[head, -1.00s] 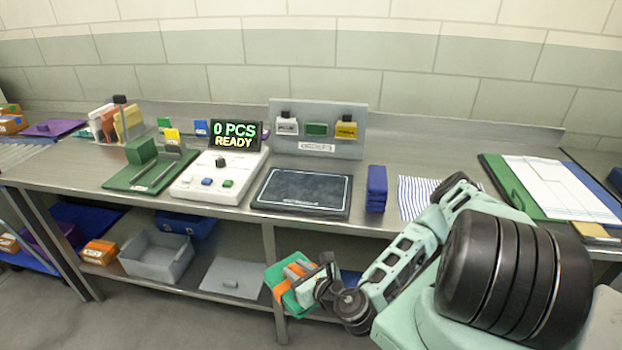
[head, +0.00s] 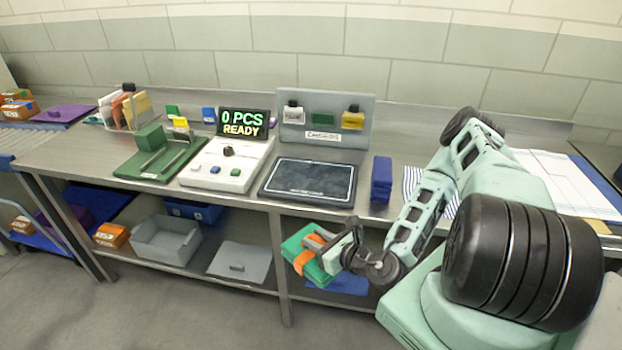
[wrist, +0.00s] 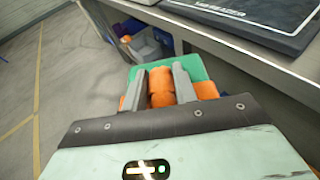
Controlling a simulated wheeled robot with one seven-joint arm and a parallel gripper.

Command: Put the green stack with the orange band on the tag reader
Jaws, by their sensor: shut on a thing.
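The green stack with the orange band (head: 301,246) is held in my gripper (head: 325,241), in front of the table's front edge and below the tabletop. In the wrist view the green stack (wrist: 206,66) shows beyond the fingers, which are shut on its orange band (wrist: 161,86). The tag reader (head: 309,181), a flat dark pad with a pale outline, lies on the table above and behind the gripper. Its top looks empty. Part of it, with lettering, shows at the top of the wrist view (wrist: 240,20).
A counter console (head: 228,165) reading "0 PCS READY" stands left of the reader. A blue stack (head: 381,178) stands just right of it, and a grey panel (head: 325,119) behind it. The lower shelf holds a grey bin (head: 165,240) and a grey lid (head: 239,262).

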